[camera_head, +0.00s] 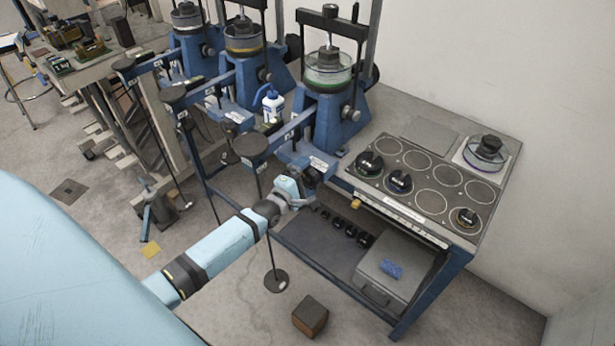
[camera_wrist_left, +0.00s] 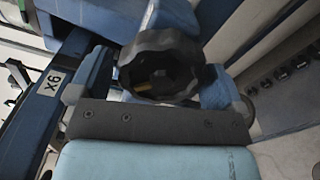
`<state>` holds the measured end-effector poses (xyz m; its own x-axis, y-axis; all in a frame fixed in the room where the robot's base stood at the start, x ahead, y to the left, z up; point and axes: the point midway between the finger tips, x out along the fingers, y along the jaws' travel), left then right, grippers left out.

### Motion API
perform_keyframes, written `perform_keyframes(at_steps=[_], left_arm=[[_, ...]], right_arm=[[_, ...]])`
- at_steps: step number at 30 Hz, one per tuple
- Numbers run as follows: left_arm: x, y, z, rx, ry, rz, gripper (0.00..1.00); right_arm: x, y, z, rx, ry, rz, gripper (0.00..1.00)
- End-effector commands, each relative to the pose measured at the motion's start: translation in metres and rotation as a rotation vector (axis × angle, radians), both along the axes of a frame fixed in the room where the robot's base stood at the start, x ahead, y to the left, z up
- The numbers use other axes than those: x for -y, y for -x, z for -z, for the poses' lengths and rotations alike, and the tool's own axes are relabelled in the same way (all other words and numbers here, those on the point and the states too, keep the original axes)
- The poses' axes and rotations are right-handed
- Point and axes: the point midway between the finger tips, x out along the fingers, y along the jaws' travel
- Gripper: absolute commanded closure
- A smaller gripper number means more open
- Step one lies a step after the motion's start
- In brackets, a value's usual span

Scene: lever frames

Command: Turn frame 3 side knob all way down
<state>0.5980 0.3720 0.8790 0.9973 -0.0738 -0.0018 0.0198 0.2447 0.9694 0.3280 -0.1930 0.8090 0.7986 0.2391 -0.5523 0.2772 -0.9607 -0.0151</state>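Three blue lever frames stand in a row; the nearest one (camera_head: 330,125) carries a clear round vessel with a green ring and a black lever on top. A grey side knob (camera_head: 347,112) shows on its right side. My left gripper (camera_head: 307,178) is low at the front of this frame, by the table's left corner. In the left wrist view, a black lobed knob (camera_wrist_left: 162,66) sits between my spread left fingers (camera_wrist_left: 160,88). A gap shows at the left finger; contact on the right is unclear. I cannot read a frame number. My right gripper is out of view.
The table (camera_head: 455,232) to the right holds weights in marked circles and a glass vessel (camera_head: 485,150). A grey box (camera_head: 393,273) and several black weights are on its lower shelf. A brown block (camera_head: 310,316) lies on the floor.

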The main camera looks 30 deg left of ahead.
Motion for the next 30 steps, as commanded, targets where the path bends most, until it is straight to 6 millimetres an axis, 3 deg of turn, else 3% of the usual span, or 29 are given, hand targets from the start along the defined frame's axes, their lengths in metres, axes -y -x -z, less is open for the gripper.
perform_keyframes(at_steps=[8,21,30], left_arm=[[0.002,0.007,-0.001,0.0,-0.001,0.003,0.04],[0.0,0.056,-0.001,0.001,0.0,0.004,0.04],[-0.001,0.06,0.0,0.001,-0.001,0.005,0.04]], right_arm=[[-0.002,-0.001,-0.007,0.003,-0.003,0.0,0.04],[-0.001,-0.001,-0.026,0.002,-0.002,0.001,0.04],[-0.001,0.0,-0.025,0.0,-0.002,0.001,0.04]])
